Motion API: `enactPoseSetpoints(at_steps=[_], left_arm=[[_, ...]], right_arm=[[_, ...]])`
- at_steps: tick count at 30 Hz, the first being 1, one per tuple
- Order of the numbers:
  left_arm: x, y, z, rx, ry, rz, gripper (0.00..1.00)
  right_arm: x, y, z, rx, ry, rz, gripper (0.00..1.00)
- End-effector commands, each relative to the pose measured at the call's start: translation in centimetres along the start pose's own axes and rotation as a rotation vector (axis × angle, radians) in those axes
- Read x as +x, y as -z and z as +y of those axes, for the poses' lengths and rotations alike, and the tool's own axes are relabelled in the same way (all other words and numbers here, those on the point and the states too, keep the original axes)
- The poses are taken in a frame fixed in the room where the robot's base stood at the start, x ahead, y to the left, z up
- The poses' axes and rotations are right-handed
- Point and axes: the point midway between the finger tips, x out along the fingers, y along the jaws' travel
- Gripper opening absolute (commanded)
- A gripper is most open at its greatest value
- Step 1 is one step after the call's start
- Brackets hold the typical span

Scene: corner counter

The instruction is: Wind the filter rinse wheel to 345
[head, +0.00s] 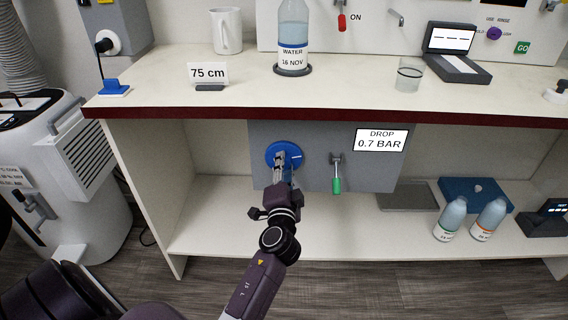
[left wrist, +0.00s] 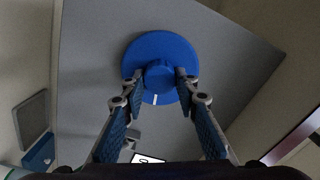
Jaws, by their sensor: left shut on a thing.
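The blue wheel (head: 272,149) is mounted on the grey panel (head: 318,176) under the counter. In the left wrist view the wheel (left wrist: 160,45) has a raised middle hub and a white mark at its rim, toward the bottom of the picture. My left gripper (head: 283,160) reaches up to the wheel. In the left wrist view my left gripper (left wrist: 159,76) has its fingertips on both sides of the hub, shut on it. A display (head: 380,140) on the panel reads "DROP 0.7 BAR". No angle number for the wheel is readable. My right gripper is out of view.
A green-handled lever (head: 336,178) hangs just right of the wheel. The dark red counter edge (head: 330,112) runs above it. Two bottles (head: 452,218) and a blue flat thing (head: 475,194) are on the lower shelf at right. The shelf left of the wheel is clear.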

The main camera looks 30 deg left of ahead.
Motion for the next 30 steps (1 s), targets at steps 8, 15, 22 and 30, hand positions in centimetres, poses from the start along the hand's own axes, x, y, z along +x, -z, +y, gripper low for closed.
enactPoseSetpoints(at_steps=[8,15,22,30], left_arm=[[0.1,0.2,-0.2,0.254,0.003,0.004,0.04],[0.1,0.1,-0.1,0.425,0.003,0.003,0.04],[0.0,0.2,0.0,0.526,0.003,0.004,0.04],[0.0,0.1,0.1,0.570,0.003,0.004,0.04]], right_arm=[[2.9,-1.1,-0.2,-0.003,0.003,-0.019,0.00],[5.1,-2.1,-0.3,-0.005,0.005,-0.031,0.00],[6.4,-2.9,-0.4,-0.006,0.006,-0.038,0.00],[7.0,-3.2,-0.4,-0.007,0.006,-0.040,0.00]])
